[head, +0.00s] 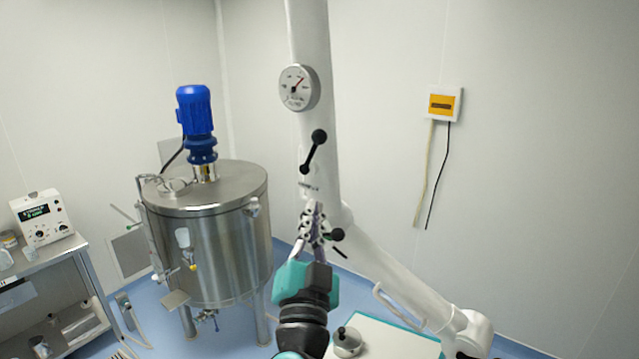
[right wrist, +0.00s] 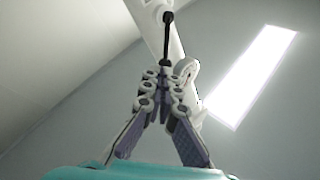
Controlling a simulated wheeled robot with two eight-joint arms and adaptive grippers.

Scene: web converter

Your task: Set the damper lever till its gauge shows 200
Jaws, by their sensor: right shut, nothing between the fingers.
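The round damper gauge (head: 299,88) is on the white vertical duct. Its red needle points up and to the right; the numbers are too small to read. Below it, the black damper lever (head: 313,152) slants up and slightly right, with its ball knob at the upper end. My right gripper (head: 314,215) is below the lever, apart from it in the head view, with its fingers shut and empty. In the right wrist view the lever (right wrist: 167,40) stands just beyond the shut fingertips (right wrist: 165,85); whether they touch cannot be told there. My left gripper is not in view.
A second black knob (head: 337,234) is beside my right gripper on the duct. A steel tank (head: 235,245) with a blue motor (head: 195,110) stands to the left. A white branch pipe (head: 400,280) runs down right. A yellow-fronted wall box (head: 443,103) hangs at right.

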